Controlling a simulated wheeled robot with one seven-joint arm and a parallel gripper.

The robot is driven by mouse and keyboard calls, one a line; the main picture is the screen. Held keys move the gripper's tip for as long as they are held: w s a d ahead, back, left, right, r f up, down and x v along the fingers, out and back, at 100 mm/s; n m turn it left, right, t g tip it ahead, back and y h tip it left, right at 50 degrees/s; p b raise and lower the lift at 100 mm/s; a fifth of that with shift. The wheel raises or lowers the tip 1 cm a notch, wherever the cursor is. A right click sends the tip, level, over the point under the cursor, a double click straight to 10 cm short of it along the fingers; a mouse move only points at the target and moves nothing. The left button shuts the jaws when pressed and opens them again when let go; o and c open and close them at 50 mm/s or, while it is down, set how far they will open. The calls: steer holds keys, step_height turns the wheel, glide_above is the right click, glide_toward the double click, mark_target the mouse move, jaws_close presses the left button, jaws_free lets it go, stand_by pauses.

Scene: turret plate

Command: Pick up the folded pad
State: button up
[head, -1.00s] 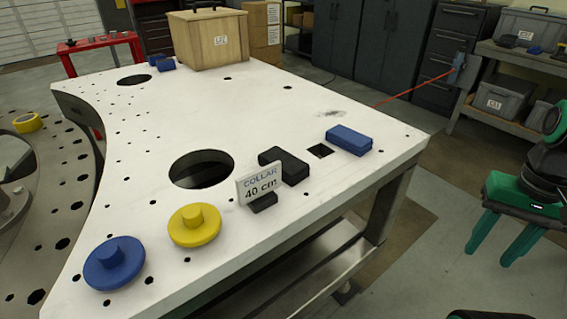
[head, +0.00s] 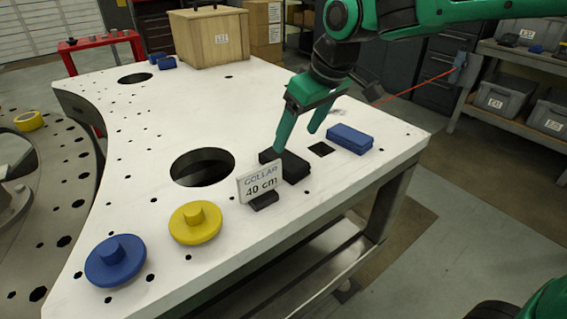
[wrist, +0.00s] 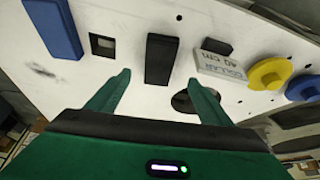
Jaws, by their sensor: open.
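Two low pad-like blocks lie on the white plate (head: 240,100); I cannot tell for sure which is the folded pad. One is black (head: 294,167), behind the sign; it also shows in the wrist view (wrist: 160,58). The other is blue, with a seam along its side (head: 350,138), right of a square hole; it shows at upper left in the wrist view (wrist: 52,26). My gripper (head: 295,142) is open and empty, pointing down over the black block. In the wrist view, the black block lies between the lines of its fingers (wrist: 160,77). In the head view a finger partly overlaps the block.
A "COLLAR 40 cm" sign (head: 260,181) stands just in front of the black block. A large round hole (head: 202,167) is to its left. Yellow (head: 195,222) and blue (head: 115,261) knobbed discs lie nearer. A wooden crate (head: 208,38) stands at the back.

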mark_target(286, 159)
steer(key=x, duration=1)
steer(key=shift+w+d+f, duration=0.1)
steer(key=shift+f, duration=0.05)
steer(key=shift+c, duration=0.2)
steer(key=c, duration=1.1)
step_height(286, 159, up, 10)
